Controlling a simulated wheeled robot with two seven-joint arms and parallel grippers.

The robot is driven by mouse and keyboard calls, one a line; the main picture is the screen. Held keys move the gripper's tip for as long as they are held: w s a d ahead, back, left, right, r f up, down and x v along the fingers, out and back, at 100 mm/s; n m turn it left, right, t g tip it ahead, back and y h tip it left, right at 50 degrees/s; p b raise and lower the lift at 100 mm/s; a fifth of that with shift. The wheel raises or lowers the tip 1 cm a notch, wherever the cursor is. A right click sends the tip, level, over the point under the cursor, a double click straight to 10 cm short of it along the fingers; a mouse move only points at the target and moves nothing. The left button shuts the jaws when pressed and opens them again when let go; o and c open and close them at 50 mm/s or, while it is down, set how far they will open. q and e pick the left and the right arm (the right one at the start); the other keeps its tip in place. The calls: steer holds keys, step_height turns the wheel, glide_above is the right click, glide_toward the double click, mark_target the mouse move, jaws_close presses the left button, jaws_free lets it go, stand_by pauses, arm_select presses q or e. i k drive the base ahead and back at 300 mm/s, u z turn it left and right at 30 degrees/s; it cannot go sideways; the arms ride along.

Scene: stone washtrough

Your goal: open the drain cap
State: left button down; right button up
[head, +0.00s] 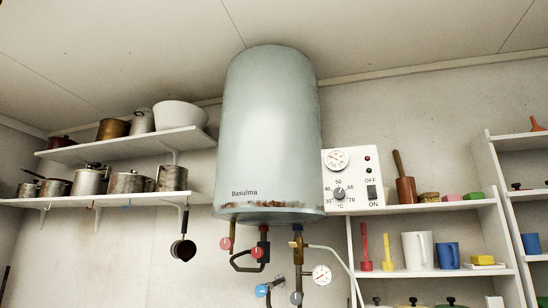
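The drain cap cannot be made out for certain in the head view. A pale blue-grey water heater tank (268,130) marked "Basulma" hangs on the wall in the middle, with a rusty lower rim. Under it are pipes with red valve knobs (257,252), a blue valve knob (262,290) and a round gauge (321,275). A dark grey round fitting (296,298) sits low by the pipes. Neither of my grippers is in view.
A white control box (352,178) with dial and switch is right of the tank. Left shelves (120,147) hold pots, and a ladle (183,249) hangs below. Right shelves (432,272) hold mugs, a mortar and small coloured items. The ceiling is close above the tank.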

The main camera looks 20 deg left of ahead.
mark_target(225, 243)
steer(key=u, duration=2.85)
steer(key=i, duration=0.7)
steer(key=z, duration=2)
